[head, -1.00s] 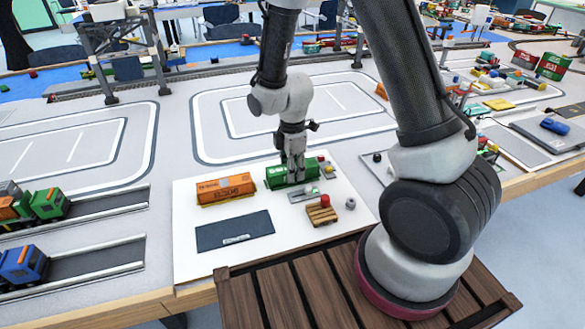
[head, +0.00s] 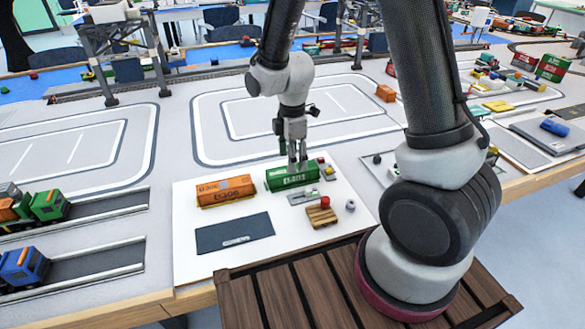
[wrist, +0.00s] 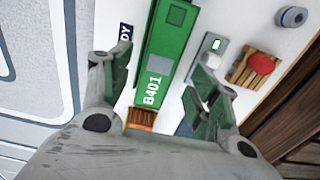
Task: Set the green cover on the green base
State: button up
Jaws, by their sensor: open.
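The green cover (head: 291,179), a long box shape with white lettering, sits on the white board beside the orange one. In the wrist view its green top (wrist: 160,55) reads B401. I cannot make out the green base apart from the cover; it seems hidden beneath it. The cover looks level. My gripper (head: 297,164) is just above the cover, pointing down. In the wrist view my gripper (wrist: 162,72) is open, with one finger on each side of the green cover and a gap visible on both sides.
An orange container (head: 225,190) stands close to the left of the green one. A dark mat (head: 234,232) lies in front. A small pallet with a red piece (head: 321,215), a grey plate and a grey ring (head: 350,205) lie at the right. The white board (head: 190,265) has bare room at its front.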

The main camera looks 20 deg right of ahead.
jog(key=s+d+r+m+t, duration=0.1)
jog(key=s+d+r+m, duration=0.2)
jog(key=r, duration=0.4)
jog(key=s+d+r+m+t, duration=0.1)
jog(key=s+d+r+m, duration=0.15)
jog(key=r, duration=0.45)
jog(key=s+d+r+m, duration=0.2)
jog(key=d+r+m, duration=0.2)
jog(key=r, duration=0.2)
jog(key=s+d+r+m+t, duration=0.1)
jog(key=s+d+r+m, duration=0.1)
jog(key=s+m, duration=0.2)
jog(key=s+d+r+m+t, duration=0.1)
jog(key=s+d+r+m, duration=0.2)
jog(key=s, duration=0.4)
jog(key=shift+s+d+r+m, duration=0.2)
jog(key=shift+s+r+m, duration=0.1)
jog(key=shift+m, duration=0.45)
